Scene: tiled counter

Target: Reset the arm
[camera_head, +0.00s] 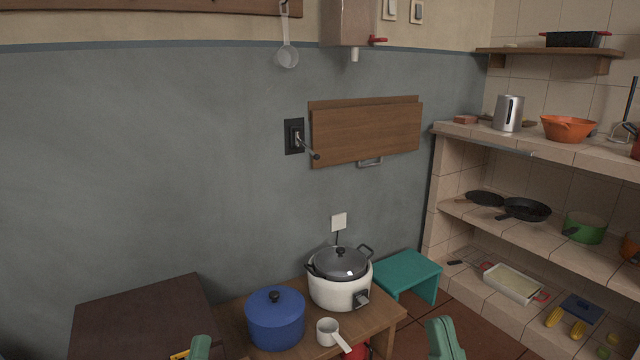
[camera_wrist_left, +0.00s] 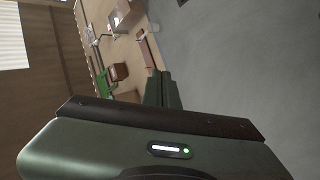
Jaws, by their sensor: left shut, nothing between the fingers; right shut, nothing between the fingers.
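My left gripper (camera_head: 201,347) shows as a small green part at the bottom edge of the head view, in front of the wooden table. In the left wrist view its green fingers (camera_wrist_left: 162,88) are together with nothing between them. My right gripper (camera_head: 443,339) is a green part at the bottom edge, right of the table. It is shut and empty. Most of both arms is out of view.
A wooden table (camera_head: 385,318) holds a blue pot (camera_head: 275,322), a white cooker (camera_head: 340,290) and a small white saucepan (camera_head: 327,333). A dark brown surface (camera_head: 140,315) is at left. A teal stool (camera_head: 408,270) and tiled shelves (camera_head: 470,222) stand at right.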

